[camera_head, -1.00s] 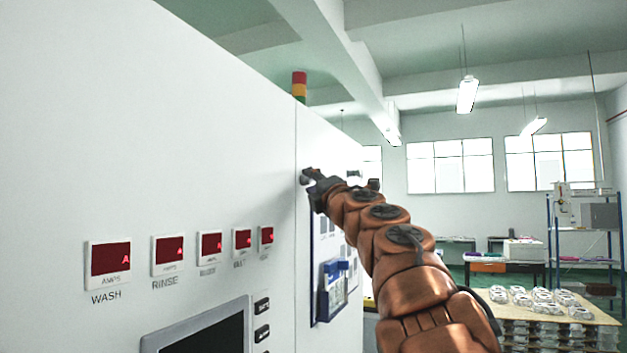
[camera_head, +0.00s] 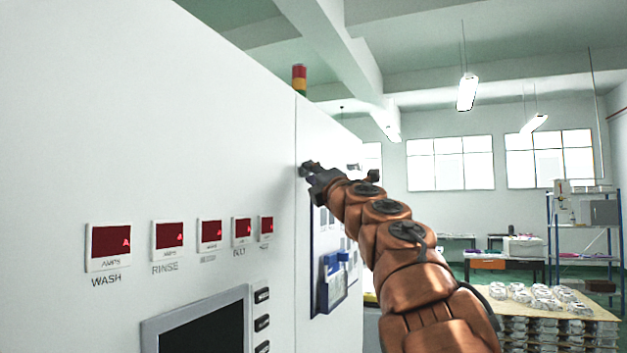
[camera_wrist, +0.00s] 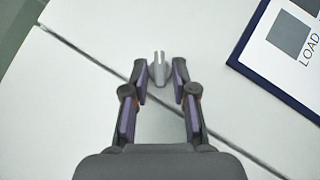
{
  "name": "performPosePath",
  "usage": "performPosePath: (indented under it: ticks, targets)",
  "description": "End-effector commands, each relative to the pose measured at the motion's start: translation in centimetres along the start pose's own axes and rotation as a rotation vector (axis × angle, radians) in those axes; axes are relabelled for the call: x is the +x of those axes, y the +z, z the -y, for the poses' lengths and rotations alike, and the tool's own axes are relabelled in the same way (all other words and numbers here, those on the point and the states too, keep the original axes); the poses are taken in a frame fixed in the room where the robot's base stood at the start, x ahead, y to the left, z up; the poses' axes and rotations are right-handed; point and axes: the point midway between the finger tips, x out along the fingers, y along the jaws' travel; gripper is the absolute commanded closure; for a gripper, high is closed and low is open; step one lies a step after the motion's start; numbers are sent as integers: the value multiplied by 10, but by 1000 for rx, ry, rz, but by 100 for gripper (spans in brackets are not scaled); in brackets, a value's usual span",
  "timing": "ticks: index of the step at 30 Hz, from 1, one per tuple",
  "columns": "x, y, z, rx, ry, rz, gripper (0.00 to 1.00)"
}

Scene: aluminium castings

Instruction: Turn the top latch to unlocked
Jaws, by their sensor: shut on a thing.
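The top latch (camera_wrist: 157,70) is a small grey piece with a forked end, set on the white cabinet panel near a diagonal seam in the wrist view. My gripper (camera_wrist: 159,84) has its two dark, purple-lined fingers on either side of it, shut on the latch. In the head view my gripper (camera_head: 312,171) is up against the white cabinet front, beside the vertical panel seam. The latch is hard to make out there behind the fingers.
The white cabinet (camera_head: 230,130) fills the left, with red displays and a screen (camera_head: 205,330). A blue-framed board and a blue holder (camera_head: 333,282) are below my gripper. A table of castings (camera_head: 545,300) stands at the right.

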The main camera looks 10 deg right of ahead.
Motion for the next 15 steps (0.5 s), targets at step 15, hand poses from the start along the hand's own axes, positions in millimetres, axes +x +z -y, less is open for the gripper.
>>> performPosePath:
  ticks: [15]
  targets:
    - [-1, -1, 4, -150, 154, 0, 100]
